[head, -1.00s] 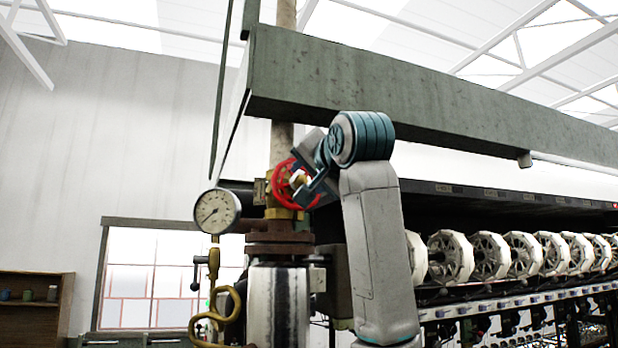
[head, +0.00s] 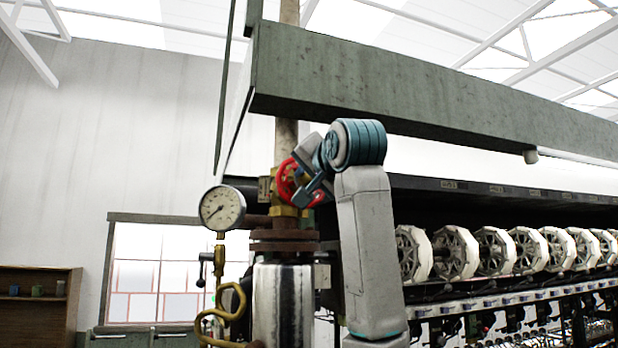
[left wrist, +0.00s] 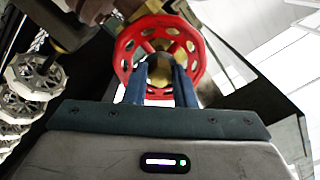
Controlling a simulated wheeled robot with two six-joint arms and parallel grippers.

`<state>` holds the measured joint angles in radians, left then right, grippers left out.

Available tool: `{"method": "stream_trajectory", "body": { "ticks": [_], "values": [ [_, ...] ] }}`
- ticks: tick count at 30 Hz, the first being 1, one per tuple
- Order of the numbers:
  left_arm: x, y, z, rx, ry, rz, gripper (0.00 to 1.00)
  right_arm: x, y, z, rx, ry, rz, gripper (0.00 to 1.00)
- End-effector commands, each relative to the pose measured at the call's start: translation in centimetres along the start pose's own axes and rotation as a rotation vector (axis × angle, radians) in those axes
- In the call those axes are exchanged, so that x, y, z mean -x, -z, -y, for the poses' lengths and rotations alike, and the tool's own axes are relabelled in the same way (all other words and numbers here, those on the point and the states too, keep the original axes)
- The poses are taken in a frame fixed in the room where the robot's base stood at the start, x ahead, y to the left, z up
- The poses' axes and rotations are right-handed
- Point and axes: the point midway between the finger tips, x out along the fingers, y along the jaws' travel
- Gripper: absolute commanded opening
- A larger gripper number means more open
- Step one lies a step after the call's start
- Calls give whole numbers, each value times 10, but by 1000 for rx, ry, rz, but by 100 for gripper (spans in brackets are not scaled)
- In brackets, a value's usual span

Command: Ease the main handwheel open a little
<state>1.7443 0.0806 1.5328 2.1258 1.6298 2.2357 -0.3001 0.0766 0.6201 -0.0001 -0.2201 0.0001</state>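The red main handwheel (head: 285,181) sits on a brass valve on the vertical pipe in the head view. In the left wrist view the handwheel (left wrist: 127,48) fills the upper middle, with round holes in its rim and brass behind it. My left gripper (head: 305,186) is at the wheel's face. In the left wrist view its two blue fingers (left wrist: 161,66) reach over the lower rim toward the hub. A gap shows between them, and I see neither finger clamped on the rim. Contact is hard to judge. My right gripper is out of view.
A round pressure gauge (head: 222,208) stands left of the valve, above a curled brass pipe (head: 222,318). A green-grey beam (head: 400,95) runs overhead. A row of white reels (head: 455,252) stands at the right. Open room lies left of the gauge.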

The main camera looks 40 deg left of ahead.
Motion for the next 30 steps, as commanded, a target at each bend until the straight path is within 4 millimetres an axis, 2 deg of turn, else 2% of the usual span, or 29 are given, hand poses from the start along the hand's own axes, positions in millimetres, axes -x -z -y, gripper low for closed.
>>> {"method": "stream_trajectory", "body": {
  "ticks": [4, 12, 15, 23, 24, 26, 30],
  "values": [
    [0, 1, 1, 94, -1, 0, 1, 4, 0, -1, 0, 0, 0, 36],
    [0, 1, 0, 450, -1, 1, 1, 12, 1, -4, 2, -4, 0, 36],
    [0, 0, 0, 534, -1, 2, 1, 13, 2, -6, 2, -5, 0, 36],
    [0, 0, -1, 569, -1, 2, 1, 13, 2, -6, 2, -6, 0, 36],
    [0, 0, -1, 568, -1, 2, 28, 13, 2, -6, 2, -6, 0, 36],
    [0, 0, -1, 568, -1, 2, 39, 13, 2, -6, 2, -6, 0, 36],
    [0, 0, 0, 567, 0, 1, 40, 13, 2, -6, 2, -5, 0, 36]
  ]
}}
